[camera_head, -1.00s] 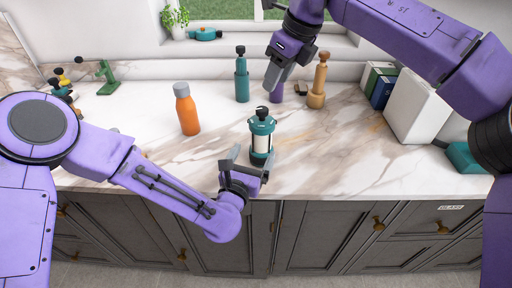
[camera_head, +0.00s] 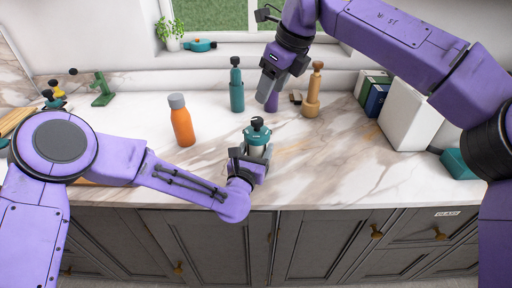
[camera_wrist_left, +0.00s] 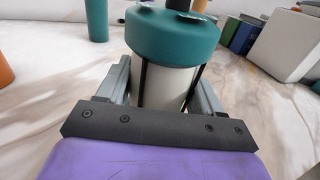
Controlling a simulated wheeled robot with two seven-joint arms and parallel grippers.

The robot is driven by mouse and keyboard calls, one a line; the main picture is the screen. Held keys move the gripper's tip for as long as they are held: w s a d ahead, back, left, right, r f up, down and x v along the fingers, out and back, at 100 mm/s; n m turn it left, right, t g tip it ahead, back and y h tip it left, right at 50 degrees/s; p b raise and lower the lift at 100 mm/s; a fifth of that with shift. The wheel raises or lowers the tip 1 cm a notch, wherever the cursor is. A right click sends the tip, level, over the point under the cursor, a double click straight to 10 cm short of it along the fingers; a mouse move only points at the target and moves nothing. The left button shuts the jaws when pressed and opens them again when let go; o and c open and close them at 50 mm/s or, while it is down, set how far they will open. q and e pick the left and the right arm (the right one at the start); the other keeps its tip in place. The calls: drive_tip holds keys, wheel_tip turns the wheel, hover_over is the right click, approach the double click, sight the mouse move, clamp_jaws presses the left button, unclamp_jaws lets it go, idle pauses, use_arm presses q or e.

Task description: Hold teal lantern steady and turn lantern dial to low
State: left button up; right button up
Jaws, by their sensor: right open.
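The teal lantern (camera_head: 257,134) stands upright on the marble counter near its front edge, with a dark knob (camera_head: 257,122) on top. In the left wrist view its teal cap and pale body (camera_wrist_left: 168,86) fill the middle. My left gripper (camera_head: 252,154) has one finger on each side of the lantern's body; narrow gaps seem to show, and firm contact cannot be made out. I cannot make out the dial's markings.
An orange bottle (camera_head: 182,125) stands left of the lantern. A teal bottle (camera_head: 236,90) and a tan bottle (camera_head: 313,92) stand behind it. Books (camera_head: 376,94) and a white box (camera_head: 410,116) are at right. The counter right of the lantern is clear.

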drive_tip(key=w+d+r+n+t+h, duration=0.2)
drive_tip(key=w+d+n+t+h, duration=0.15)
drive_tip(key=d+t+h, duration=0.3)
drive_tip(key=w+d+r+n+t+h, duration=0.2)
drive_tip(key=d+n+t+h, duration=0.2)
drive_tip(key=d+t+h, duration=0.25)
drive_tip(key=n+g+y, duration=0.2)
drive_tip(key=n+y, duration=2)
drive_tip(key=n, duration=0.5)
approach(253, 118)
drive_tip(key=shift+m, duration=0.25)
drive_tip(key=x, duration=1.1)
drive_tip(key=shift+w+d+f, duration=0.15)
drive_tip(key=shift+d+f, duration=0.1)
drive_tip(key=shift+f, duration=0.05)
